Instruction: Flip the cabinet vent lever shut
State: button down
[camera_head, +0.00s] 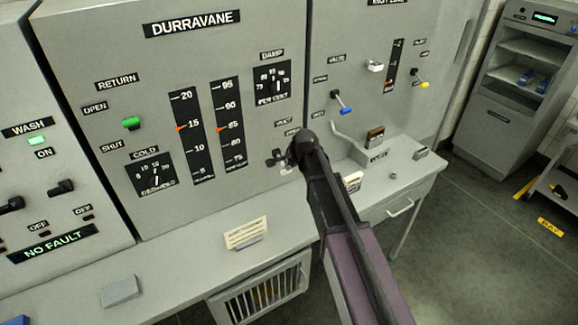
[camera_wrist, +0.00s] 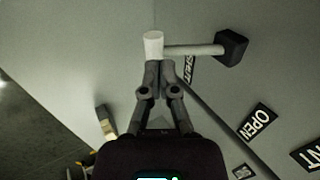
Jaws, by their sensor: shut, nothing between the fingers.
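The OPEN label (camera_wrist: 257,122) is below right of the knob; a second label (camera_wrist: 189,68), partly hidden by my finger, sits just under the rod. My gripper (camera_wrist: 160,66) is shut and empty, its tips right beside the hub and rod; I cannot tell if they touch. In the head view my gripper (camera_head: 284,164) is at the cabinet's lower right, where the lever is mostly hidden.
The counter ledge (camera_head: 180,260) below holds a card (camera_head: 245,233) and a grey block (camera_head: 120,291).

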jog(key=shift+r, duration=0.1)
jog(key=p+v, duration=1.1)
jog(key=v, duration=0.3)
jog(key=shift+s+d+f+p, duration=0.25)
jog(key=shift+s+f+p, duration=0.05)
jog(key=shift+s+f, duration=0.1)
dwell(0.8)
jog(key=s+d+f+n+g+h+b, duration=0.1)
jog(key=s+d+f+n+g+b, duration=0.1)
jog(key=s+d+f+n+b, duration=0.3)
jog(key=s+d+f+n+g+h+b, duration=0.2)
jog(key=s+d+f+n+b, duration=0.4)
jog(key=s+d+f, duration=0.4)
jog(key=s+g+b, duration=0.1)
jog(key=s, duration=0.3)
jog(key=shift+s+d+b, duration=0.2)
jog(key=shift+s+b, duration=0.1)
dwell(0.4)
